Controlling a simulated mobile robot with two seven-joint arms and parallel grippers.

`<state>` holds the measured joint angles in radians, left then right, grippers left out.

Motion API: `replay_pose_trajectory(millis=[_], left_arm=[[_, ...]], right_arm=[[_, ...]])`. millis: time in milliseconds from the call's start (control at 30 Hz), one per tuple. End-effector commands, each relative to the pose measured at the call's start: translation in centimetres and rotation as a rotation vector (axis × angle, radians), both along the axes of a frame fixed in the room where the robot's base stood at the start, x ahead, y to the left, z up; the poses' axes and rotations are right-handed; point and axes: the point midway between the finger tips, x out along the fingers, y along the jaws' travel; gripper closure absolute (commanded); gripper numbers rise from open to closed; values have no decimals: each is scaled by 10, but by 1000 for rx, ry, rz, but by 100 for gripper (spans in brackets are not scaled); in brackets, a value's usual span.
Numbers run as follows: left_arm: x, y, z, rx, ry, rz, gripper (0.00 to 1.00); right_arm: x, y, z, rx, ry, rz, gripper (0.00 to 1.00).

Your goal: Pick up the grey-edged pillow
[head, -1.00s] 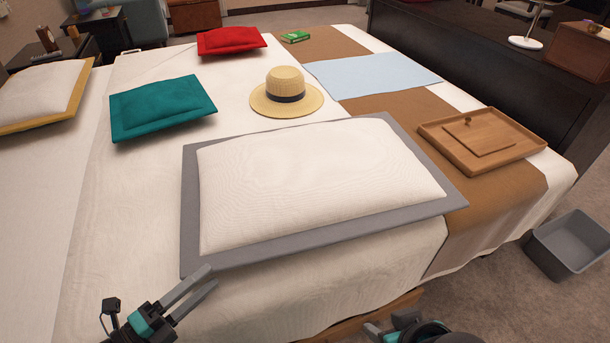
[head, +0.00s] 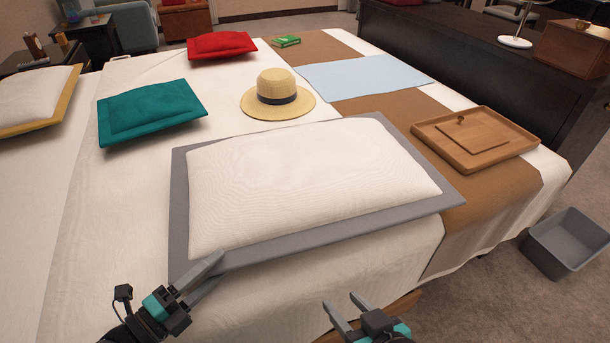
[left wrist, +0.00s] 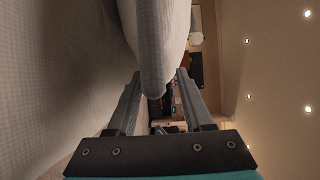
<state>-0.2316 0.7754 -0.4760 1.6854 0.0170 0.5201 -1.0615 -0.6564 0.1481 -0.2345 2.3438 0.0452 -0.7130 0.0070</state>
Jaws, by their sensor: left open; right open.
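The grey-edged pillow (head: 310,180) lies on the near part of the bed, white in the middle with a flat grey border. My left gripper (head: 212,270) is at its near left edge, with the fingertips by the grey border. In the left wrist view the pillow's edge (left wrist: 157,60) lies between the two open fingers (left wrist: 157,85). Whether the fingers touch it I cannot tell. My right gripper (head: 343,309) is open and empty, in front of the bed's near side and below the pillow's near edge.
A straw hat (head: 278,95) and a teal pillow (head: 151,110) lie beyond the pillow. A wooden tray (head: 500,158) is to its right on the brown runner (head: 480,200). A grey bin (head: 567,243) stands on the floor at right.

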Motion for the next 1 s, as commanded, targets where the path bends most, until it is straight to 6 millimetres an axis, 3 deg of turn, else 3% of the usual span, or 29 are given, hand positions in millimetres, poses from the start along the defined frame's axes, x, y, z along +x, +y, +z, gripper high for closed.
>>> replay_pose_trajectory(millis=[267,733,1000], left_arm=[[1,-1,0,-1,1,0,49],[1,-1,0,0,0,0,99],[1,-1,0,1,1,0,100]], right_arm=[[0,1,0,5,-8,1,50],[0,1,0,5,-8,1,50],[0,1,0,5,-8,1,50]])
